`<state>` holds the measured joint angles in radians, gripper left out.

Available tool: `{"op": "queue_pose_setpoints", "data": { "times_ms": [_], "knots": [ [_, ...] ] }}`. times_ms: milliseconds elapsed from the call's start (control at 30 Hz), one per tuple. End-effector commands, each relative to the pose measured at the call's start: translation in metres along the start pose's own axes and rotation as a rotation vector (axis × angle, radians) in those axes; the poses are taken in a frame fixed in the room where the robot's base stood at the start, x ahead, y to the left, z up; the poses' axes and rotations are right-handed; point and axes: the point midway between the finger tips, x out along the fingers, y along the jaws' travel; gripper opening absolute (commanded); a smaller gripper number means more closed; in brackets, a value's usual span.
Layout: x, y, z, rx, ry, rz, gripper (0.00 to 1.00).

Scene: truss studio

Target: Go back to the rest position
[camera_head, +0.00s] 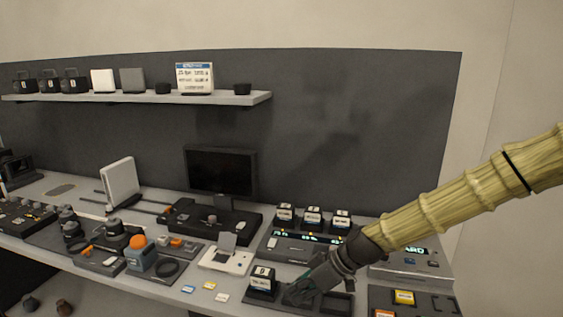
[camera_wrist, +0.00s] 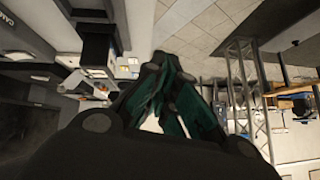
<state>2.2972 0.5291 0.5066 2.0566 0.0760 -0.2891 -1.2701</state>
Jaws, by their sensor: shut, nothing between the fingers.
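My gripper (camera_head: 300,291) is at the front right of the long desk (camera_head: 175,287), at the end of my arm, which reaches in from the right edge. It is low over the desk, just right of a black block with a white label (camera_head: 263,281). Whether it touches that block I cannot tell. In the wrist view, my gripper (camera_wrist: 172,85) has its dark green fingers closed together with nothing held between them.
Three labelled black blocks (camera_head: 313,217) stand in a row on a lit panel behind my gripper. A monitor (camera_head: 221,171), a white tilted panel (camera_head: 120,181) and a device with an orange ball (camera_head: 138,242) stand farther left. A wall shelf (camera_head: 228,98) holds several items.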

Motion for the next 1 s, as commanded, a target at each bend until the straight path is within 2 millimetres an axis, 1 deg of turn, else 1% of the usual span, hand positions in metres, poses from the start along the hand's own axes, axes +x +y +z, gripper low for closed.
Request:
{"op": "queue_pose_setpoints", "data": {
  "times_ms": [167, 267, 367, 467, 500, 567, 600, 667, 700, 767, 800, 867, 900, 1000],
  "knots": [
    [0.023, -0.005, 0.034, 0.091, -0.045, 0.015, 0.0],
    [0.04, -0.011, 0.058, 0.157, -0.077, 0.026, 0.0],
    [0.059, -0.018, 0.091, 0.24, -0.119, 0.045, 0.0],
    [0.082, -0.03, 0.134, 0.347, -0.174, 0.074, 0.0],
    [0.09, -0.037, 0.154, 0.396, -0.199, 0.09, 0.0],
    [0.102, -0.047, 0.186, 0.472, -0.237, 0.118, 0.0],
    [0.109, -0.056, 0.206, 0.521, -0.261, 0.137, 0.0],
    [0.118, -0.068, 0.238, 0.591, -0.297, 0.17, 0.0],
    [0.123, -0.077, 0.259, 0.639, -0.321, 0.193, 0.0],
    [0.128, -0.092, 0.29, 0.707, -0.355, 0.231, 0.0],
    [0.13, -0.102, 0.311, 0.752, -0.377, 0.258, 0.0],
    [0.131, -0.118, 0.342, 0.817, -0.409, 0.301, 0.0],
    [0.131, -0.13, 0.361, 0.86, -0.428, 0.332, 0.0],
    [0.125, -0.157, 0.407, 0.959, -0.467, 0.414, 0.0]
  ]
}}
